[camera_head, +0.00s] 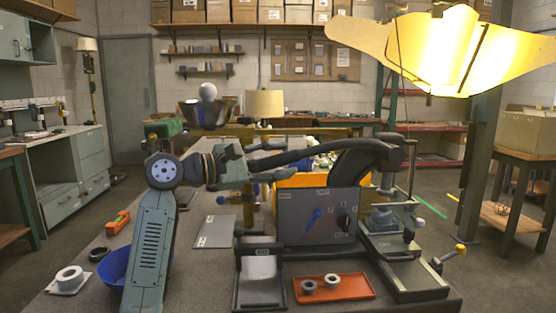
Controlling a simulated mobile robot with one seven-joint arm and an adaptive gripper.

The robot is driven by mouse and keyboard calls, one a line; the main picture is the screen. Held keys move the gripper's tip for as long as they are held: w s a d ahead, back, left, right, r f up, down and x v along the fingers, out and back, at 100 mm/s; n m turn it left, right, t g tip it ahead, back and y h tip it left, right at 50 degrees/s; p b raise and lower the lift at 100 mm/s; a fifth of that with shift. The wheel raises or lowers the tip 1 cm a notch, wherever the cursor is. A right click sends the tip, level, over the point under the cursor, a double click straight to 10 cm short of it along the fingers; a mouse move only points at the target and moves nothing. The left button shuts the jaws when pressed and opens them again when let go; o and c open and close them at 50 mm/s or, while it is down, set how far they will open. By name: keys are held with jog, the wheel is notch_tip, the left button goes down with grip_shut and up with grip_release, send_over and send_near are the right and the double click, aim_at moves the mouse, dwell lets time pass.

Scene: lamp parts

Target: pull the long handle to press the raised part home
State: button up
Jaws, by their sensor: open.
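A long black handle (320,150) runs left from the head of the press (385,150), roughly level with a slight curve. My gripper (275,161) comes from the left and is open, with one finger above and one below the handle's left end. I cannot tell whether either finger touches it. Under the press head, at the right of the bench, is a grey column of parts (384,215). The raised part cannot be told apart clearly there.
A grey panel box (317,215) with a blue lever stands below the handle. An orange tray (355,291) with two grey rings lies in front. A blue bowl (113,268) and a white ring part (69,280) are at left. A lit yellow shade (440,50) hangs upper right.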

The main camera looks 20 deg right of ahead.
jog(key=shift+c, duration=0.6)
grip_shut()
dwell(0.3)
